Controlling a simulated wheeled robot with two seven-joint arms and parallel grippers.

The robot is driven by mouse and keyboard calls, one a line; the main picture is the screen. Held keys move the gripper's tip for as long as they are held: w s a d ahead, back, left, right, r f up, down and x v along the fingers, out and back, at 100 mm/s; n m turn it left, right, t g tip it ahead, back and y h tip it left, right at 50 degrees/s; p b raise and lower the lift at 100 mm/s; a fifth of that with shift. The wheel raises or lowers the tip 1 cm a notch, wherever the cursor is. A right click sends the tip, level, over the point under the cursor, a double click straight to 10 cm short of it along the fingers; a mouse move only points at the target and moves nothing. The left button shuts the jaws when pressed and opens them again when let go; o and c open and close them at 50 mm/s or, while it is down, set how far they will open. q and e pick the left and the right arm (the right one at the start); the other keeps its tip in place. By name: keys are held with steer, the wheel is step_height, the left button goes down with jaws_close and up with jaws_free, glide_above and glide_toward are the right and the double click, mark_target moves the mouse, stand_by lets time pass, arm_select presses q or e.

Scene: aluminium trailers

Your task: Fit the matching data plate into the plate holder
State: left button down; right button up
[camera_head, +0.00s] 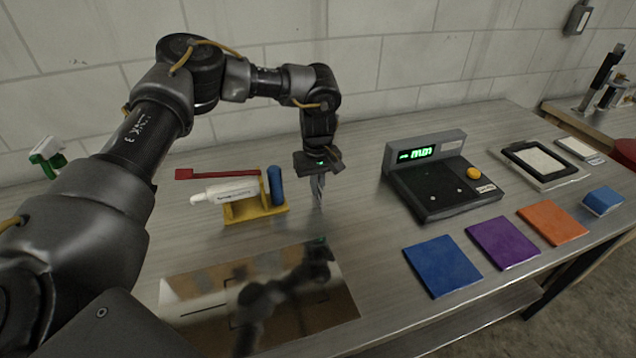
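My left gripper (318,190) points down over the table, just right of the yellow stand. Its fingers look narrow from here, and I cannot tell if they are apart; no plate shows in them. A blue plate (441,265), a purple plate (503,242) and an orange plate (552,222) lie flat in a row at the front right. A black device (440,190) with a green lit display and a yellow button stands behind them. A dark-framed flat piece (538,160) lies on a pale base at the right. I cannot tell which is the plate holder. My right gripper is out of view.
A shiny metal sheet (180,305) with dark line marks lies at the front left, reflecting my arm. A yellow stand (258,211) holds a white tube (228,192), a blue cylinder (275,185) and a red-ended tool (185,174). A blue block (603,200) sits near the right edge.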

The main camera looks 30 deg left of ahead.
arm_select(q)
steer(key=shift+f, duration=0.1)
steer(key=c, duration=1.6)
jaws_free()
